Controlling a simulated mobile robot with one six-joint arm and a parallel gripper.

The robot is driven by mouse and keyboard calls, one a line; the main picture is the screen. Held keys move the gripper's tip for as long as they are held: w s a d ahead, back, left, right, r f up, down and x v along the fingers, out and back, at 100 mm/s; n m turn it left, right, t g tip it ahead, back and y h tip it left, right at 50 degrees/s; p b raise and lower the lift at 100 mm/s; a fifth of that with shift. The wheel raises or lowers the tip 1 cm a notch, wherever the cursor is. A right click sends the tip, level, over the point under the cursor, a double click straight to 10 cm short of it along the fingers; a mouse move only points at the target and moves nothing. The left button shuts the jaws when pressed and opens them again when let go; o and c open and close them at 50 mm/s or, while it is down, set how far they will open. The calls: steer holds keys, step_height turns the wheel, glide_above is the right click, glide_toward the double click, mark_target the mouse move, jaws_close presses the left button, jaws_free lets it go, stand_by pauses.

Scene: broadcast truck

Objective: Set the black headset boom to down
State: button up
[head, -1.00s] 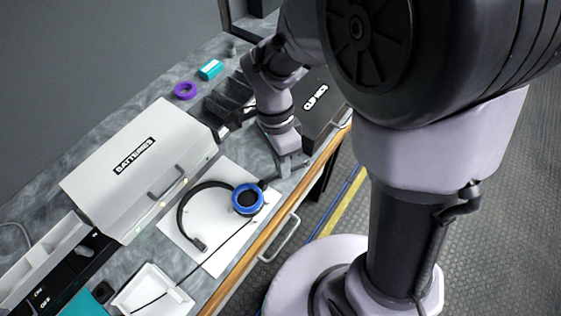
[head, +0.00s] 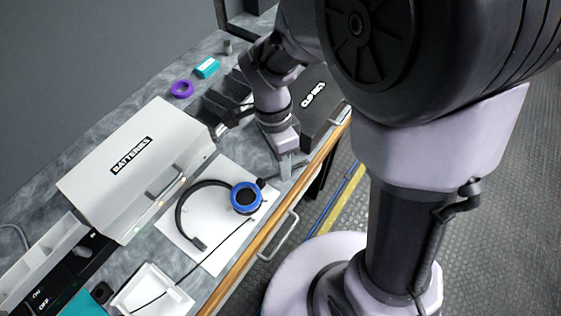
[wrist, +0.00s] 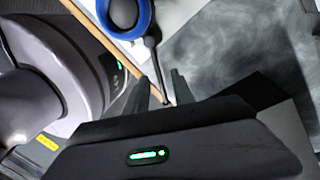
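The black headset lies on a white sheet (head: 222,233), its headband (head: 183,222) curving left of a blue-ringed ear cup (head: 246,198). The blue ring (wrist: 149,16) also shows at the top of the wrist view. The black boom (wrist: 155,62) runs from the ear cup toward my gripper (wrist: 158,90). Its end lies between my two fingers, with space visible beside it, so the fingers look open. In the head view, my gripper (head: 286,167) is low over the counter, just beyond the short visible boom (head: 264,182); contact cannot be told.
A white batteries case (head: 135,165) stands left of the headset. A dark clip mics case (head: 322,115) is close behind my gripper. A white tray (head: 150,290) sits at the near end. The wooden counter edge (head: 262,243) and a handle lie to the right.

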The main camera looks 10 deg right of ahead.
steer(key=w+r+p, duration=0.3)
steer(key=r+p, duration=0.5)
steer(key=r, duration=0.9)
steer(key=shift+w+a, duration=0.15)
steer(key=shift+a, duration=0.25)
steer(key=s+d+r+n+t+y, duration=0.1)
steer(key=s+d+r+n+t, duration=0.1)
steer(key=s+r+n+t, duration=0.1)
steer(key=s+d+r+n+t+y+b, duration=0.1)
steer(key=s+d+r+n+t, duration=0.1)
steer(key=s+n+t, duration=0.3)
steer(key=s+r+n, duration=0.1)
steer(key=s+n, duration=0.1)
steer(key=shift+s+r+n+y, duration=0.2)
steer(key=shift+s+n+y, duration=0.1)
steer(key=shift+s+n, duration=0.1)
